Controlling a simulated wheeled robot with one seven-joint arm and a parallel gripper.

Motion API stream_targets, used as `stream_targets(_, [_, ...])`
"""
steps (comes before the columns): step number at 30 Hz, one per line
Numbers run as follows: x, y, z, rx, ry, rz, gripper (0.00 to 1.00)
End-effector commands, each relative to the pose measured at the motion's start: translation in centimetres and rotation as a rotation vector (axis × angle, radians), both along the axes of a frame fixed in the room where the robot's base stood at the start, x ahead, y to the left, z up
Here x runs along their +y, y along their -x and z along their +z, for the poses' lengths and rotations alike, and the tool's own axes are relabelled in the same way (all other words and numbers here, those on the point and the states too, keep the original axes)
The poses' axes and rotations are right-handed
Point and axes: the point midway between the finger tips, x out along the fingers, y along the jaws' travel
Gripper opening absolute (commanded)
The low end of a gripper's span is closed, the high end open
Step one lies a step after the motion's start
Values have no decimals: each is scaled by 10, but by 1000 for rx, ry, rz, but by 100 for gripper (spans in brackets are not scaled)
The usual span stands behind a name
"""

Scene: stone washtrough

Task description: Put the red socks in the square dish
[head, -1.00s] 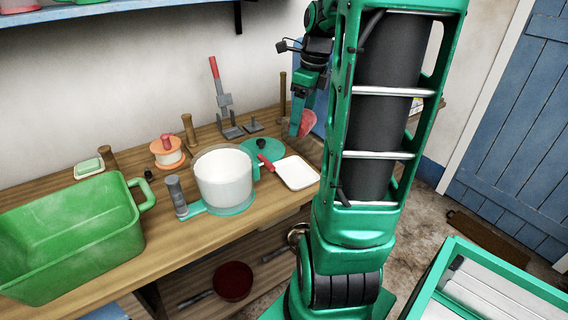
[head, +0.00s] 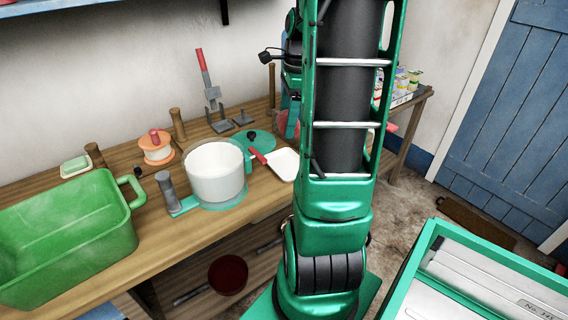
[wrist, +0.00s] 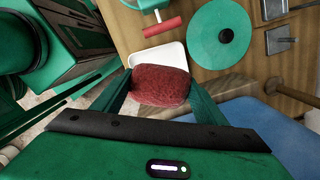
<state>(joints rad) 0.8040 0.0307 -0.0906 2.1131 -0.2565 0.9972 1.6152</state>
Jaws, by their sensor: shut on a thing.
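The red socks (wrist: 160,86) are a rounded, dark red bundle between the two green fingers of my gripper (wrist: 158,98) in the wrist view. My gripper is shut on them. The square dish (wrist: 157,55) is white and shallow; in the wrist view the socks overlap its near part, and their height above it cannot be told. In the head view the dish (head: 284,165) lies on the wooden bench beside the white pot. There my gripper and the socks are mostly hidden behind my arm, with only a bit of red showing.
A white pot (head: 215,172) stands left of the dish, and a red handle (head: 258,156) reaches the dish's edge. A round teal lid (wrist: 220,40) lies close by. A green tub (head: 65,240) fills the bench's left end. A metal stand with a red lever (head: 204,70) is behind.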

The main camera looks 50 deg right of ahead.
Motion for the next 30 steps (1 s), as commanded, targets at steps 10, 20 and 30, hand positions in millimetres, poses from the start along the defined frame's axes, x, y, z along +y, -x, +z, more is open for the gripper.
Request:
stream_targets(10, [-1,-1,-33,-7,-18,436,42])
stream_targets(20, [0,-1,-76,-9,-25,488,42])
stream_targets(30, [0,-1,-106,-10,-21,487,42])
